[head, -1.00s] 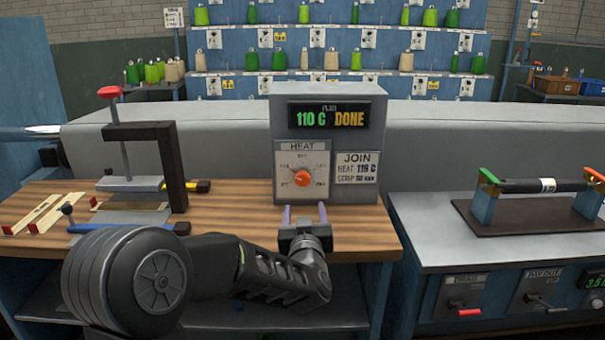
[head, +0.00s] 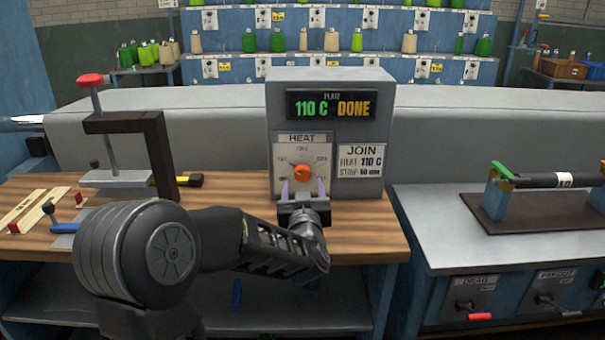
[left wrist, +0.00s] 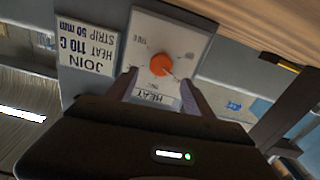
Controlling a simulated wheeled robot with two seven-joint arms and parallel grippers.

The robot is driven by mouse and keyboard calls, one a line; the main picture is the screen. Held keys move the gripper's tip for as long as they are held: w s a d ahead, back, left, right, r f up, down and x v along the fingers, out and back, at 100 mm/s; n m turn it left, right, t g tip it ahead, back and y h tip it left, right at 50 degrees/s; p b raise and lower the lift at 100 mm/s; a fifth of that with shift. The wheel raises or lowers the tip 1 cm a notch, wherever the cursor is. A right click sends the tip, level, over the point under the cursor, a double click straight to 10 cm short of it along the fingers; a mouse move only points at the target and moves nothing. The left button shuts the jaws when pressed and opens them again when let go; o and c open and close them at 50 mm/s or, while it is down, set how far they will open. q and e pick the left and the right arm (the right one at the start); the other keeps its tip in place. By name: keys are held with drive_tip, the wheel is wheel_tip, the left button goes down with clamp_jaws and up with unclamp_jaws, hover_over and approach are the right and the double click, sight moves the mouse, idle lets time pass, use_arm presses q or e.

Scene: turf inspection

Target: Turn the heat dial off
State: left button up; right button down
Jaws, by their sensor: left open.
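The orange heat dial (head: 302,172) sits on a pale plate marked HEAT on the front of a grey control box (head: 330,86). The box's display (head: 330,105) reads 110 C DONE. My left gripper (head: 302,188) is open just in front of and slightly below the dial, its two purple fingers apart and empty. In the left wrist view the dial (left wrist: 161,64) shows upside down, beyond and between the open fingertips (left wrist: 158,80). I cannot tell whether a finger touches the plate. My right gripper is not in view.
A press-like clamp (head: 150,150) with a red knob stands on the wooden bench (head: 360,235) at left. Strips (head: 35,213) lie beside it. A metal table (head: 440,250) at right carries a dark rod on a stand (head: 550,181). Spools line the blue rack behind.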

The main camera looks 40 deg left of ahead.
sight(303, 174)
use_arm(q)
drive_tip(key=x, duration=0.6)
drive_tip(key=shift+w+a, duration=0.15)
drive_tip(key=shift+a, duration=0.05)
clamp_jaws()
idle(0.5)
